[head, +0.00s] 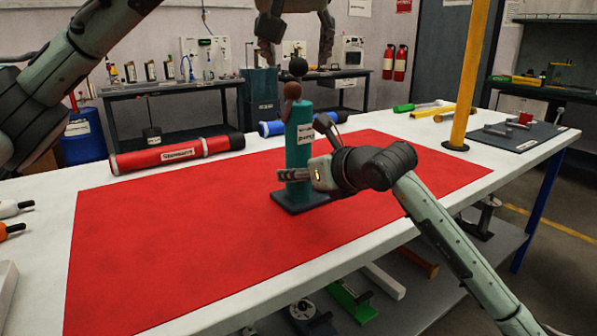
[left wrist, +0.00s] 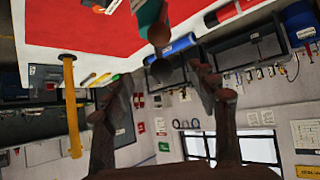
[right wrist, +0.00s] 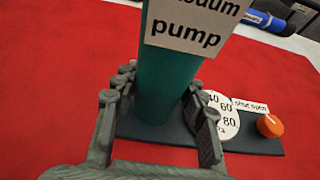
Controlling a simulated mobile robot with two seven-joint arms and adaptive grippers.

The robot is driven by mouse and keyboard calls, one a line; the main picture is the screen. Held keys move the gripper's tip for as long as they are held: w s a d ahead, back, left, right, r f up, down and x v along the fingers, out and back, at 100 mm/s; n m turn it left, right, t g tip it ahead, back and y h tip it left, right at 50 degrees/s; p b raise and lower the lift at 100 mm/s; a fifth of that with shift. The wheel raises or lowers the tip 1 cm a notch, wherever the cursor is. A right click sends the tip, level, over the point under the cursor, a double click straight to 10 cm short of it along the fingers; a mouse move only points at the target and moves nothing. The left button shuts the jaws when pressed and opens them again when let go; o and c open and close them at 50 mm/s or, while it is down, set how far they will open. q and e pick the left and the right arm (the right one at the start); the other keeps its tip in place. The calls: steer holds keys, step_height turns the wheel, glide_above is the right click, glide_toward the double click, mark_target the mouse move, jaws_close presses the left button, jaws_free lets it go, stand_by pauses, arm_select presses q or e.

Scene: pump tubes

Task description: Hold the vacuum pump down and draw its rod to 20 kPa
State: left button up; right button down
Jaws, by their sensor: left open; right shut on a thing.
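The vacuum pump, a teal upright cylinder (head: 299,135) on a dark base (head: 300,197), stands on the red mat (head: 190,225). A brown part and a dark round knob (head: 298,67) top it. My right gripper (head: 290,175) is shut around the lower cylinder; the right wrist view shows its fingers on either side of the cylinder (right wrist: 172,90). There a white dial (right wrist: 219,115) is partly hidden, its needle unseen, beside an orange knob (right wrist: 270,126) under a "shut open" label. My left gripper (head: 295,48) hangs open above; the knob (left wrist: 161,69) shows between its fingertips.
A red labelled tube (head: 177,154) and a blue one (head: 272,128) lie behind the pump. A yellow post (head: 470,75) rises at the table's right, near a dark board (head: 520,135) with small parts. The mat's left part is clear.

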steer(key=c, duration=0.8)
jaws_free()
